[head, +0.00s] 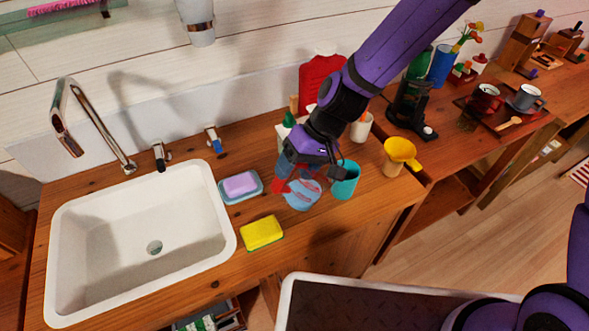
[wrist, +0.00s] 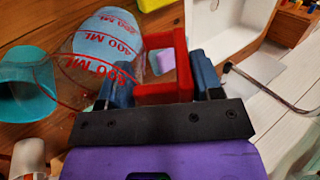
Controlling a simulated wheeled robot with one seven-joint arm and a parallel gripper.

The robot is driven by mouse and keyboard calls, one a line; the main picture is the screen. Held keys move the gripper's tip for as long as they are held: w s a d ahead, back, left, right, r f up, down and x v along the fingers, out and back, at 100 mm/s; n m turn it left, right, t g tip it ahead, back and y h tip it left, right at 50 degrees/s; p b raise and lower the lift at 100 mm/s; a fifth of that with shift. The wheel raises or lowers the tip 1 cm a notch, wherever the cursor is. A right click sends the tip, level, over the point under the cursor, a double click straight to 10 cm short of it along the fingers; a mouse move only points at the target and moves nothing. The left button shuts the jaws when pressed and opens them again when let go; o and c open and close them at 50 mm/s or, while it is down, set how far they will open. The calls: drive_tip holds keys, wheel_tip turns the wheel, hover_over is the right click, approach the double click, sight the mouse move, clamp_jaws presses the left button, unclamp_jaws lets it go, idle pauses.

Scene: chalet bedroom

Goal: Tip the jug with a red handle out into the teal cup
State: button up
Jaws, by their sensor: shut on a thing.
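The jug, clear with red "ML" markings and pale blue contents (head: 303,195), also shows in the wrist view (wrist: 100,50). My gripper (head: 291,168) is shut on its red handle (wrist: 153,42), with one finger on each side. The jug is held over the counter and looks tilted; whether its base touches the wood I cannot tell. The teal cup (head: 346,182) stands upright just right of the jug. In the wrist view the cup (wrist: 25,85) is at the left edge, partly behind the jug's clear wall. The inside of the cup is mostly hidden.
A yellow sponge (head: 262,233), a soap dish with purple soap (head: 240,187) and the white sink (head: 70,225) lie left. A yellow funnel-like item (head: 399,152) stands right of the cup. The counter's front edge is close.

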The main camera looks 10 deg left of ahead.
drive_tip(key=shift+w+d+r+y, duration=0.15)
drive_tip(key=shift+w+d+r, duration=0.1)
drive_tip(key=shift+r, duration=0.25)
drive_tip(key=shift+w+d+r+y, duration=0.15)
drive_tip(key=shift+d+r, duration=0.1)
drive_tip(key=shift+r, duration=0.2)
drive_tip(key=shift+g, duration=0.3)
drive_tip(key=shift+w+d+y, duration=0.15)
drive_tip(key=shift+d+y, duration=0.15)
drive_tip(key=shift+y, duration=0.1)
